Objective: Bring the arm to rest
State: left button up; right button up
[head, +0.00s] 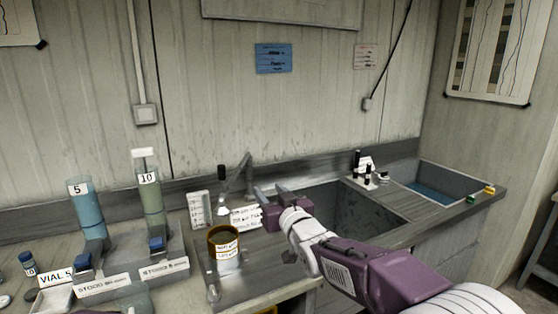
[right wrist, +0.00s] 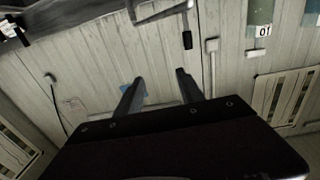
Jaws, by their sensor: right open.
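My right arm comes in from the lower right in the head view, with purple and white links. Its gripper (head: 267,196) is over the back of the counter, in front of small white labels and left of the sink basin. In the right wrist view the two dark fingers (right wrist: 158,92) stand apart with nothing between them, and the wall shows beyond.
An amber jar (head: 225,249) with a white label stands on the counter, left of my right gripper. Tall cylinders marked 5 (head: 86,212) and 10 (head: 151,202) stand further left. A sink basin (head: 350,212) lies behind the arm.

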jog(key=s+d+f+m+g+h, duration=0.2)
jog(key=s+d+f+g+h, duration=0.15)
jog(key=d+f, duration=0.5)
jog(key=s+d+f+m+g+h, duration=0.2)
jog(key=s+d+f+h, duration=0.15)
jog(key=d+f, duration=0.5)
jog(key=s+d+f+g, duration=0.1)
jog(key=s+f+g, duration=0.4)
jog(key=s+f, duration=0.3)
jog(key=s+d+f+g, duration=0.2)
jog(key=s+f+g, duration=0.3)
jog(key=s, duration=1.1)
notch_tip(320, 180, down, 3)
jog(key=shift+r+m+p, duration=0.1)
jog(key=shift+m+p, duration=0.2)
jog(key=shift+m, duration=0.1)
